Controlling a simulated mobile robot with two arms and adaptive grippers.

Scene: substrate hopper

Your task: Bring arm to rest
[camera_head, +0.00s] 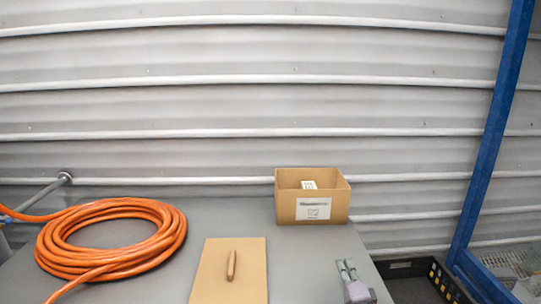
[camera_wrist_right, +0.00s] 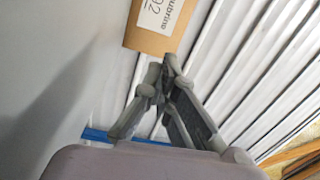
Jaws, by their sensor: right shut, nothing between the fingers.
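My right gripper (camera_head: 346,270) shows at the lower right of the table in the head view, with its fingers pointing away from me. Its fingers also show in the right wrist view (camera_wrist_right: 166,68), where they meet at the tips, shut with nothing between them. It is apart from the things on the table. My left gripper is not in either view.
The grey table (camera_head: 225,210) holds a coil of orange hose (camera_head: 160,222), a tan board (camera_head: 210,275) with a brown stick-like piece (camera_head: 232,265), and a labelled cardboard box (camera_head: 285,208). A blue post (camera_head: 497,120) and a black crate (camera_head: 405,266) stand to the right. A corrugated wall (camera_head: 240,110) closes the back.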

